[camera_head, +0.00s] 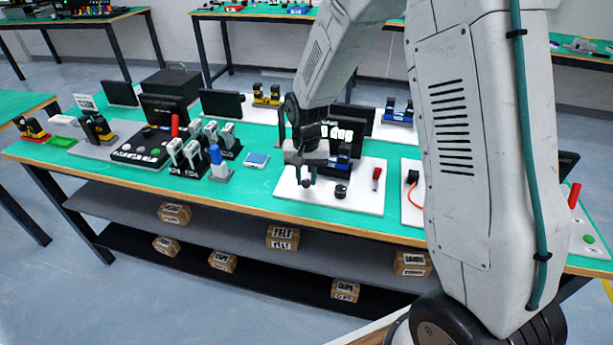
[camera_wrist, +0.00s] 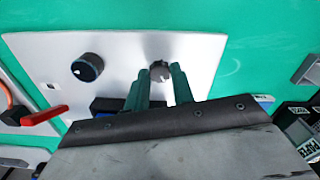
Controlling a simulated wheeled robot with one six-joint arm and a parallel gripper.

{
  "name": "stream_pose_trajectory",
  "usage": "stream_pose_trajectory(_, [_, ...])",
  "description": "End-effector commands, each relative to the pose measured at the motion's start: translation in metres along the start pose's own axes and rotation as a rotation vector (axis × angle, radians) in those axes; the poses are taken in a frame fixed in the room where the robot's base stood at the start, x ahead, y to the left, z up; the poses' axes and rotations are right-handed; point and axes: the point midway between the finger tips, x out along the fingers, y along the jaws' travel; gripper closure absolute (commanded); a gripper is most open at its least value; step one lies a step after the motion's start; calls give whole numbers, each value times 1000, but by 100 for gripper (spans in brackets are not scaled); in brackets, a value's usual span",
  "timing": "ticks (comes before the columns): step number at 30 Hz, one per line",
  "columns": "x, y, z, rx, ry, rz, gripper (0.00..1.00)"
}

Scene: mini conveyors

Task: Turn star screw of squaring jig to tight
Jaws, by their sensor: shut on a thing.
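The star screw is a small dark lobed knob (camera_wrist: 160,72) on the white board (camera_wrist: 125,48) in the wrist view. It also shows in the head view (camera_head: 306,184) at the board's left side, below my gripper (camera_head: 306,172). My gripper's two green fingers (camera_wrist: 160,88) are shut on the star screw, one on each side. A dark and blue block (camera_wrist: 106,104), perhaps part of the squaring jig, is mostly hidden behind my gripper. The screw's turn angle cannot be told.
A round black knob (camera_head: 341,191) and a red-handled lever (camera_head: 376,174) are on the same white board. Another board with an orange cable (camera_head: 411,195) lies to the right. A blue-and-white device (camera_head: 256,160) and a blue-capped bottle (camera_head: 217,160) stand left. Bare green tabletop lies between.

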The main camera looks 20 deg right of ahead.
Motion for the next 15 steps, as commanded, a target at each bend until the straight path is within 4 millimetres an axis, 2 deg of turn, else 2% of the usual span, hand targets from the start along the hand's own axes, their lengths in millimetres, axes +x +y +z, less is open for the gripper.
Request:
stream_pose_trajectory(6, [0,0,0,185,0,0,99])
stream_pose_trajectory(15, [0,0,0,366,0,0,99])
